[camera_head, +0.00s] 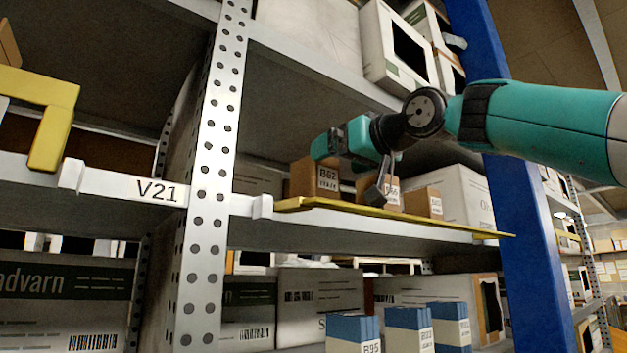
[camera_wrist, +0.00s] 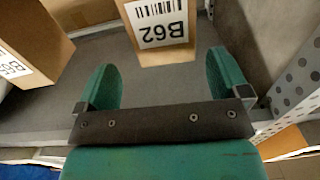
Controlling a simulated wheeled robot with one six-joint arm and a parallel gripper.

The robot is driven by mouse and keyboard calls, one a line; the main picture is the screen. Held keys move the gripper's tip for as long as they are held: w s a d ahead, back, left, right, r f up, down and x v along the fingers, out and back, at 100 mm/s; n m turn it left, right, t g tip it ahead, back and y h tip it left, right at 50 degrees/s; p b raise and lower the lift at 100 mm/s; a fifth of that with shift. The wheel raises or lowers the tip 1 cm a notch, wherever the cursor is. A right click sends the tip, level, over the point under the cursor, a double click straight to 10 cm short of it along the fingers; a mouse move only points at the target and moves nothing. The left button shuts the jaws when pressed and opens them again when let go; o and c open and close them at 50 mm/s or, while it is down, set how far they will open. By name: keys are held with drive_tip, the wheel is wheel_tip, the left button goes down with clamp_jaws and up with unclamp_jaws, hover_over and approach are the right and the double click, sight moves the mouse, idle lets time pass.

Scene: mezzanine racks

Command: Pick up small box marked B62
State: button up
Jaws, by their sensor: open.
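The small brown box marked B62 (camera_head: 313,178) stands on the rack shelf behind the yellow shelf edge. In the wrist view the B62 box (camera_wrist: 168,50) is upside down in the picture, straight ahead of the fingers, with its label facing me. My gripper (camera_head: 376,180) is in front of the shelf boxes. In the wrist view my gripper (camera_wrist: 162,84) has its two green fingers spread, with nothing between them. The box lies beyond the fingertips, and I see a gap of bare shelf before it.
A second brown box (camera_head: 391,191) and a third (camera_head: 424,202) stand right of B62; one neighbour (camera_wrist: 28,45) shows left in the wrist view. A perforated upright (camera_head: 208,170) and a blue post (camera_head: 525,210) flank the bay. Blue-topped boxes (camera_head: 408,325) are below.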

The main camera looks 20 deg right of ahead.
drive_tip(key=shift+w+a, duration=0.25)
drive_tip(key=shift+w, duration=0.3)
drive_tip(key=shift+w+a+r+p, duration=0.25)
drive_tip(key=shift+w+p, duration=0.1)
drive_tip(key=shift+p, duration=0.3)
drive_tip(key=p+x, duration=0.3)
drive_tip(key=shift+w+a+r, duration=0.15)
drive_tip(key=shift+a+r, duration=0.1)
drive_tip(key=shift+a, duration=0.05)
drive_tip(key=shift+w+a+f, duration=0.1)
drive_tip(key=shift+w+f, duration=0.1)
drive_tip(key=shift+w, duration=0.25)
drive_tip(key=c, duration=1.1)
drive_tip(key=shift+r, duration=0.15)
